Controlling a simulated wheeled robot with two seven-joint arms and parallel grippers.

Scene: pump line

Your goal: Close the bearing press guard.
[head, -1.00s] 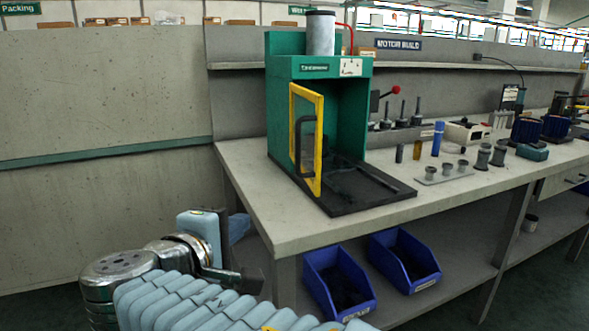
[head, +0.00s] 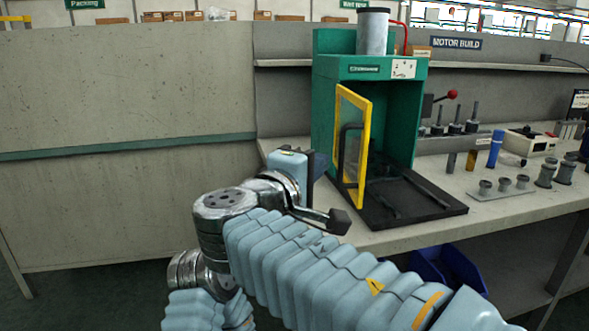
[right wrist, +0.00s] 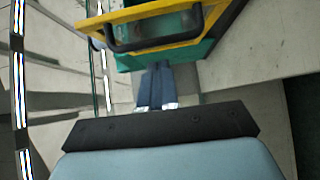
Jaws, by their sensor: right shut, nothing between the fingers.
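The bearing press (head: 415,110) is a green housing with a metal cylinder on top, standing on the bench. Its guard (head: 365,150) is a yellow-framed clear door with a black handle (head: 343,155); it stands open, swung out from the left side. My right gripper (head: 318,163) is just left of the guard, mostly hidden behind its own wrist. In the right wrist view, the shut, empty fingers (right wrist: 157,88) point toward the yellow guard frame (right wrist: 178,26) and black handle (right wrist: 150,42). A gap seems to remain, but contact is hard to judge. My left gripper is not in view.
The black base plate (head: 440,208) extends in front of the press. Small grey parts (head: 503,184), a blue bottle (head: 495,148) and a tool rack (head: 455,143) are to its right. A blue bin (head: 450,268) sits below the bench. A grey partition (head: 130,100) stands at left.

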